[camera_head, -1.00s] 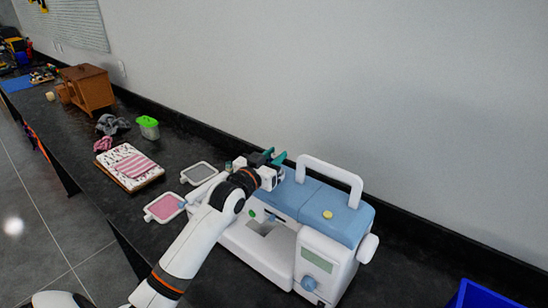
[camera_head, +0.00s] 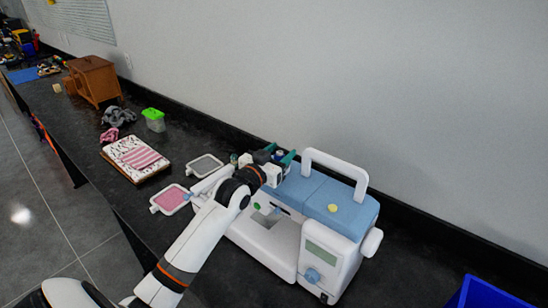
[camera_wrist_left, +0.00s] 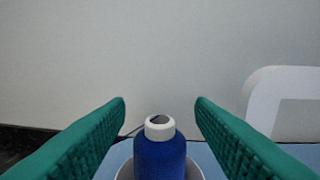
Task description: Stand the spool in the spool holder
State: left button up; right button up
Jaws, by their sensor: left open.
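The blue spool (camera_wrist_left: 160,155) with a white top stands upright in the left wrist view, between my left fingers and apart from both. A pale round rim, which looks like the spool holder (camera_wrist_left: 126,172), shows around its lower part; its base is hidden below the picture. In the head view the spool (camera_head: 279,154) is a small dark blue shape at the left end of the sewing machine (camera_head: 318,190). My left gripper (camera_head: 278,152) is open around it; its teal fingers also frame it in the left wrist view (camera_wrist_left: 160,105). My right gripper is not in view.
The machine's white carry handle (camera_head: 335,162) rises right of my left gripper. Two small hoops, one pink (camera_head: 170,199) and one grey (camera_head: 205,165), lie left of the machine. A green-lidded container (camera_head: 153,120) and folded fabric (camera_head: 137,155) lie farther back. A blue bin (camera_head: 490,293) is front right.

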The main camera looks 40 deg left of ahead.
pick_arm(q)
jog(key=s+b, duration=0.3)
jog(key=s, duration=0.9)
jog(key=shift+r, duration=0.2)
jog(key=shift+d+f, duration=0.1)
